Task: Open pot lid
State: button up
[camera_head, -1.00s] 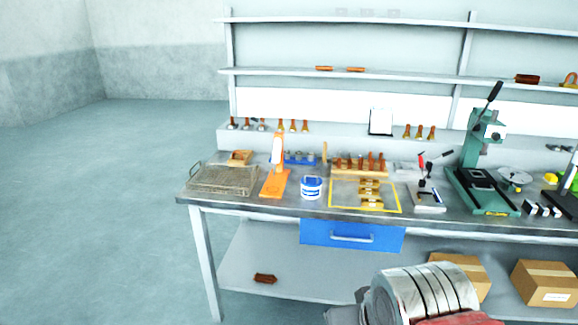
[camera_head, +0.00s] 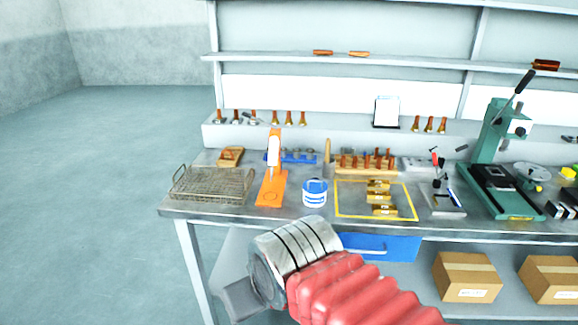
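A small white pot with a blue band and a blue top (camera_head: 315,193) stands upright on the workbench, between the orange stand and the yellow-outlined area. Its lid appears to be on. My arm, with a metal wrist and red ribbed sleeve, reaches in from the bottom right, in front of the bench's front edge and below the pot. A grey end piece, my gripper (camera_head: 238,298), shows at the lower left of the metal wrist, apart from the pot. Its fingers cannot be made out.
The workbench (camera_head: 300,222) holds a wire mesh basket (camera_head: 212,184) at left, an orange stand (camera_head: 271,185), brass pieces (camera_head: 380,197) inside a yellow outline, and a green press (camera_head: 492,170) at right. A blue drawer (camera_head: 385,247) hangs below. Cardboard boxes (camera_head: 467,277) stand underneath. The left floor is clear.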

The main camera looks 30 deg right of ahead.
aim_at(312, 186)
jog(key=z, duration=0.2)
jog(key=i, duration=1.45)
jog(key=z, duration=0.55)
